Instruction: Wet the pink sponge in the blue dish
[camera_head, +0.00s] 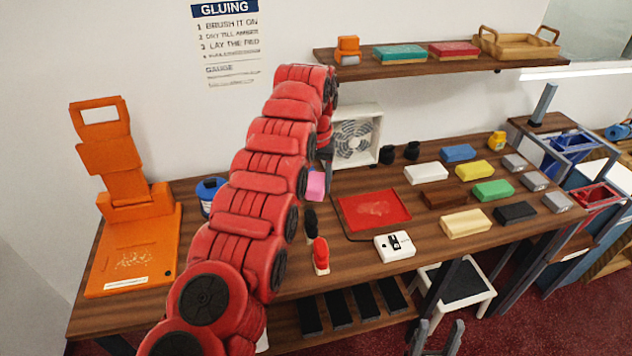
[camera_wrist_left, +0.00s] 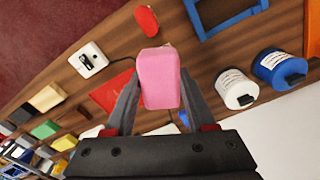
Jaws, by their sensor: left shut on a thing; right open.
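The pink sponge (camera_wrist_left: 159,78) is held between the two fingers of my left gripper (camera_wrist_left: 152,100) in the left wrist view. In the head view the sponge (camera_head: 316,186) shows partly beside my red left arm, which hides most of that gripper. A blue square rim (camera_wrist_left: 226,18), which looks like the blue dish, lies at the top of the left wrist view, apart from the sponge. Its inside is only partly in view, so I cannot tell whether it holds water. My right gripper (camera_head: 436,338) is open and empty at the bottom of the head view, by the counter's front.
A blue jar (camera_wrist_left: 279,68) and a white jar (camera_wrist_left: 237,89) stand near the dish. A red tray (camera_head: 374,211), a white device (camera_head: 394,246) and a red-topped item (camera_head: 320,256) are on the counter. Several coloured blocks fill its right side. An orange stand (camera_head: 130,240) is at left.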

